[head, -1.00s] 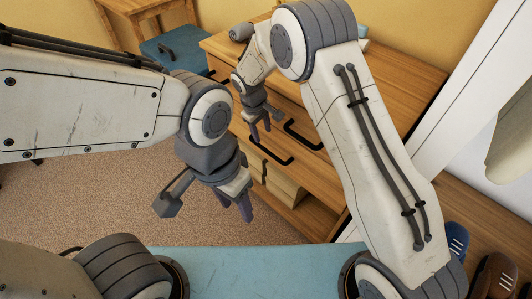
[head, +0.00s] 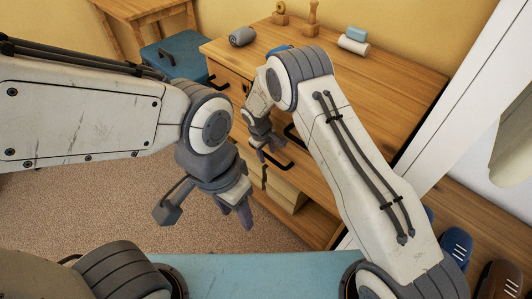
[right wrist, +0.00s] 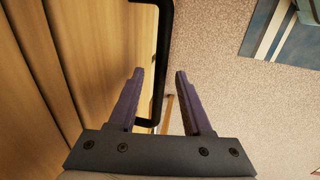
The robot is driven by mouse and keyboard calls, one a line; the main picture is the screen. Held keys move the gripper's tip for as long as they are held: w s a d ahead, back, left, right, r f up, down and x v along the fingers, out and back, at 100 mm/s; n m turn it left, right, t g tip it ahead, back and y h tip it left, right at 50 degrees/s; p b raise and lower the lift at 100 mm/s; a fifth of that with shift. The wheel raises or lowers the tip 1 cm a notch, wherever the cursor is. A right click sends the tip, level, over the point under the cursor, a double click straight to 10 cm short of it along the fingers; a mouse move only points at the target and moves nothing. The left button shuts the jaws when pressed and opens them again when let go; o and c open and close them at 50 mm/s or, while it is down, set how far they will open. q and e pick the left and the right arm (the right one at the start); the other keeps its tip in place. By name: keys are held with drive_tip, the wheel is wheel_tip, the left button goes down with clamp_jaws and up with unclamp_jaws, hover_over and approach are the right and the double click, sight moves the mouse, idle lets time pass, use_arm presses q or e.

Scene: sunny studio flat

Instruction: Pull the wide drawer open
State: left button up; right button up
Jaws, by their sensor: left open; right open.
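The wooden dresser (head: 400,75) stands at the upper right in the head view, with black bar handles on its front. My right gripper (head: 268,156) is open at the lower bar handle (head: 284,163), which I take for the wide drawer's. In the right wrist view a black handle (right wrist: 164,60) runs between the spread fingers of my right gripper (right wrist: 160,73); I cannot tell whether they touch it. My arm partly hides the drawer fronts, and no drawer looks pulled out. My left gripper (head: 236,212) is open and empty over the carpet, apart from the dresser.
A grey cylinder (head: 242,37), wooden items and a white roll (head: 352,46) are on the dresser top. Boxes (head: 285,190) sit in its open lower shelf. A blue box (head: 172,58) stands left of the dresser. Shoes (head: 455,246) are at the lower right. Carpet (head: 90,200) is clear.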

clamp_jaws()
idle(1.4)
